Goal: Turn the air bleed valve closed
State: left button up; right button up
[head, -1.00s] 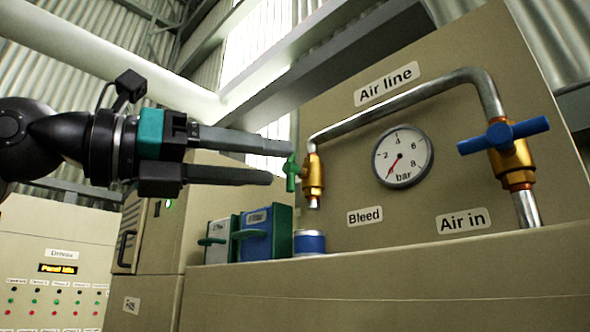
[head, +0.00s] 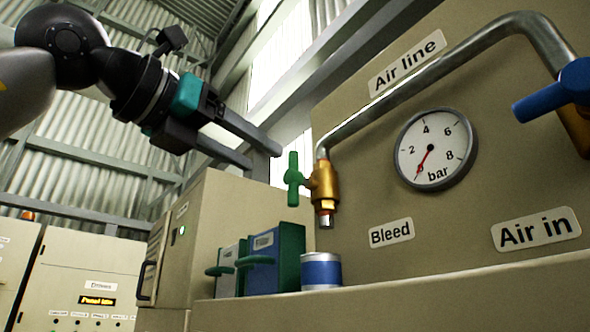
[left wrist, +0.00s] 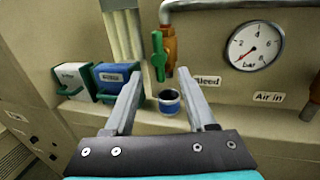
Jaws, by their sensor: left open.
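The air bleed valve is a brass body (head: 325,186) with a green handle (head: 293,180), on the down-turned left end of the pipe above the "Bleed" label. The handle stands upright, roughly in line with the outlet. My left gripper (head: 265,157) is open and empty, its fingertips up and to the left of the handle, apart from it. In the left wrist view the green handle (left wrist: 158,57) shows between and beyond the two fingertips (left wrist: 157,73), with the brass body (left wrist: 169,50) just right of it. My right gripper is not in view.
A blue-banded can (head: 321,272) stands on the ledge below the valve. Blue and green boxes (head: 275,262) stand left of it. A pressure gauge (head: 435,148) and a blue "Air in" handle (head: 555,92) are to the right.

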aim_at(291, 174)
pick_arm(q)
jog(key=p+x, duration=0.2)
jog(key=x, duration=0.7)
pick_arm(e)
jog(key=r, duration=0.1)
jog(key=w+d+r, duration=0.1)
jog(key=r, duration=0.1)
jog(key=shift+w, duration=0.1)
pick_arm(q)
grip_shut()
